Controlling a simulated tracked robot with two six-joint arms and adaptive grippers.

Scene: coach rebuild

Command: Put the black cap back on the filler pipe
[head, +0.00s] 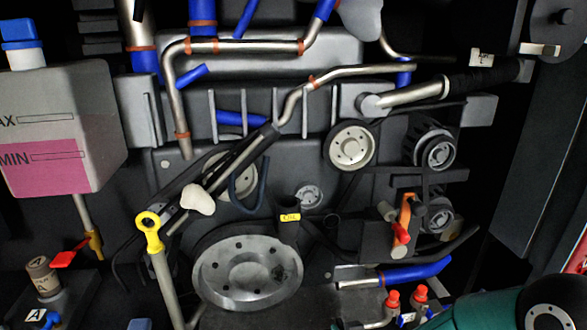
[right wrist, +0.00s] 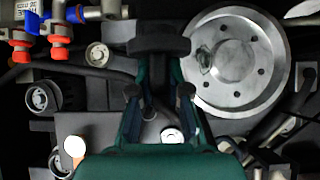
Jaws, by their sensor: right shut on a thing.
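The cap and fingers hide most of the pipe area there. In the head view only a teal part of my right arm shows at the bottom right; the fingertips and cap are out of frame. My left gripper is not in view.
The big pulley (head: 248,272) shows at the upper right of the wrist view (right wrist: 245,78). Red-capped fittings (head: 393,299) and a blue hose (head: 414,271) lie between pipe and right arm. A white-and-pink tank (head: 60,128) is far left.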

